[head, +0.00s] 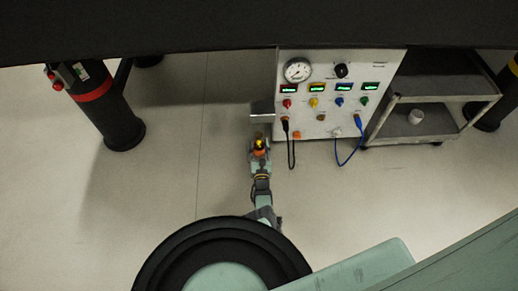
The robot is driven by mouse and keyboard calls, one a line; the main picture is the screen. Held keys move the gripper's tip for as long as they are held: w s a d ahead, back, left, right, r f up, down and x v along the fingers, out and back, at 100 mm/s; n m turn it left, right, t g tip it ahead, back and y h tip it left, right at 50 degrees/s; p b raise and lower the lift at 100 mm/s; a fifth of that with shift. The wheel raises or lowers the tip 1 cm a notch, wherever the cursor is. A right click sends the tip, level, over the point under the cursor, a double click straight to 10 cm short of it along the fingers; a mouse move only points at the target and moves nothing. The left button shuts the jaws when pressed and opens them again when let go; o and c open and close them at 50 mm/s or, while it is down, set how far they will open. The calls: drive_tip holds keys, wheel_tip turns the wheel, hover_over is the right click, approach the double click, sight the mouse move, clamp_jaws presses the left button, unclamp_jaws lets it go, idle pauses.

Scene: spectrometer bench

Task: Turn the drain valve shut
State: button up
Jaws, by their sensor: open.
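My arm reaches up from the bottom middle toward the left edge of a white instrument panel (318,110). My gripper (259,137) is at its end, small in this view, and open. A small yellow and orange part (260,145) shows at the gripper; I cannot tell whether it belongs to the gripper or to a valve. A grey metal box or bracket (262,108) sticks out from the panel's left side just above the gripper. I cannot make out the drain valve for certain; the gripper may hide it.
The panel carries a round gauge (298,70), a black knob (341,71) and several coloured knobs under green displays. A black cable (291,155) and a blue cable (347,158) hang below it. A grey cart (398,128) stands right. The left floor is clear up to a black pillar (106,118).

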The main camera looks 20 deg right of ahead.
drive_tip(key=shift+w, duration=0.1)
drive_tip(key=shift+c, duration=0.2)
clamp_jaws()
idle(0.4)
